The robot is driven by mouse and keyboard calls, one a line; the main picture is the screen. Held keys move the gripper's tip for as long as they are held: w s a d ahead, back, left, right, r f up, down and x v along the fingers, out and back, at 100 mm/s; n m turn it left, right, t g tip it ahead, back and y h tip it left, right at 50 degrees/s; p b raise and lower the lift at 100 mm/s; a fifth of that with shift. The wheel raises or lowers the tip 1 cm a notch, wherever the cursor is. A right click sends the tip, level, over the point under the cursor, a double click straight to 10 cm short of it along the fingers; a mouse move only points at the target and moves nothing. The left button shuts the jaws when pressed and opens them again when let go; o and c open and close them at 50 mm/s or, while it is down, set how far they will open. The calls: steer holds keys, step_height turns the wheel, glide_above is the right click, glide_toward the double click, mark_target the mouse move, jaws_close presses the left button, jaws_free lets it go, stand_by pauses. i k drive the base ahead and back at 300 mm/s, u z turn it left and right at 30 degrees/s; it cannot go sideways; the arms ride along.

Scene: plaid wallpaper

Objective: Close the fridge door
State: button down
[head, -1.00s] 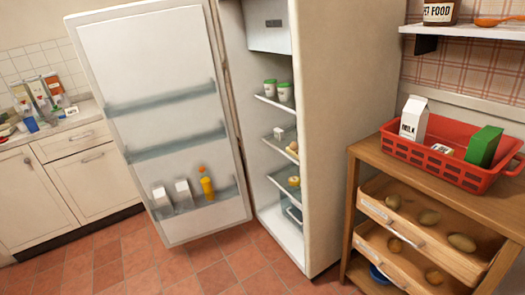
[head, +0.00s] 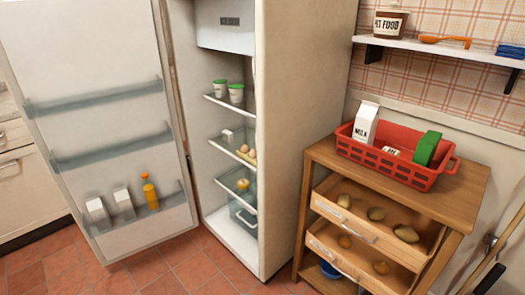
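The fridge (head: 305,120) stands in the middle of the head view with its inside exposed. Its white door (head: 85,60) is wide open, swung out to the left, with its inner side and shelves facing me. Two white cartons and an orange bottle (head: 150,194) stand on the lowest door shelf. Inside the fridge are green-lidded tubs (head: 236,93), eggs or similar round items, and a clear drawer at the bottom. My gripper is not visible in the head view.
A wooden drawer unit (head: 470,190) stands right of the fridge, with a red basket (head: 400,172) on top and two pulled-out drawers. A wall shelf (head: 440,45) is above. Red tiled floor (head: 160,262) is clear before the fridge. Cabinets (head: 22,195) stand at left.

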mark_target(90, 82)
steer(key=u, duration=0.1)
steer(key=i, duration=1)
steer(key=z, duration=0.1)
